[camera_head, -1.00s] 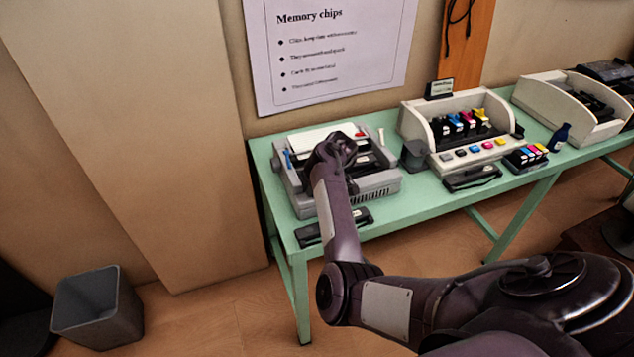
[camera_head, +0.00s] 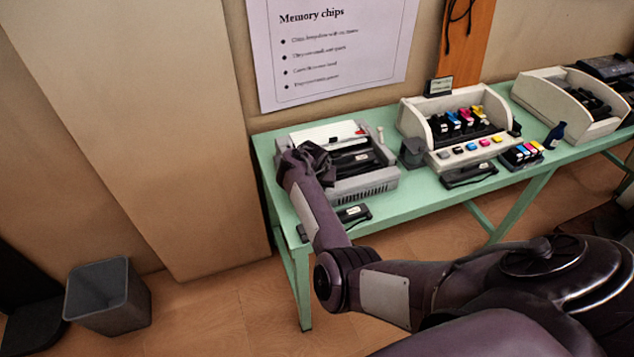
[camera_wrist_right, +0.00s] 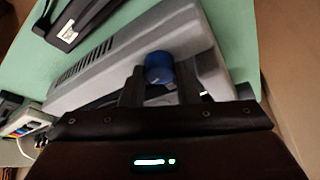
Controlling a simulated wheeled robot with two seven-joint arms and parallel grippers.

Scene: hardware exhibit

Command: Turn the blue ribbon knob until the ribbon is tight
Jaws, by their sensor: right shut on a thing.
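The blue ribbon knob (camera_wrist_right: 159,68) shows in the right wrist view, between the two fingers of my right gripper (camera_wrist_right: 160,82), which is shut on it. The knob sits at the side of a grey printer (camera_wrist_right: 185,30). In the head view the printer (camera_head: 365,187) stands at the left end of the green table, and my right gripper (camera_head: 302,155) is at its left side, covering the knob. The ribbon itself cannot be made out. My left gripper is not in view.
The green table (camera_head: 408,202) also holds a black cartridge (camera_head: 350,214) at the front edge, a dark cup (camera_head: 412,152), and a cream printer (camera_head: 470,150) with coloured cartridges. A small dark bottle (camera_head: 555,135) is farther right. A grey bin (camera_head: 108,295) stands on the floor.

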